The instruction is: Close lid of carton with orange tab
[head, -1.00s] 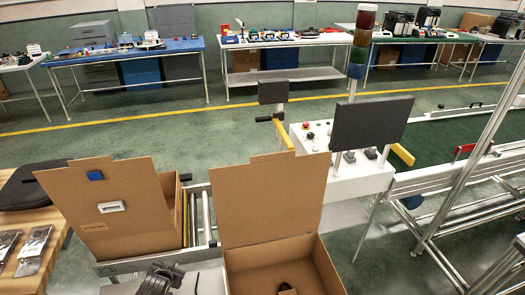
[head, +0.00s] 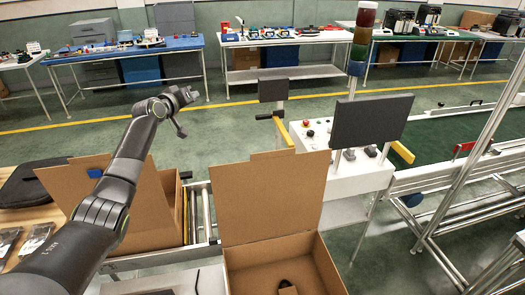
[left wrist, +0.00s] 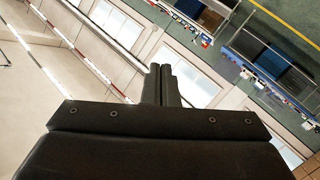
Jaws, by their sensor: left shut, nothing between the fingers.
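Two brown cartons stand side by side with raised lids. The lid of the left carton (head: 152,225) carries a blue tab (head: 94,173) and is partly hidden behind my left arm. The right carton (head: 334,275) is open, its lid (head: 268,197) standing up behind the box, with a small dark item (head: 287,287) inside. I see no orange tab on either lid. My left gripper (head: 190,97) is raised above and beyond the left carton, touching neither. In the left wrist view its fingers (left wrist: 163,84) are together and empty. My right gripper is out of view.
A roller conveyor (head: 200,215) runs between the cartons. A control box (head: 345,172) with a dark screen (head: 371,121) and a signal tower (head: 361,40) stands behind the right carton. A wooden table (head: 45,217) is at left. Open floor lies beyond.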

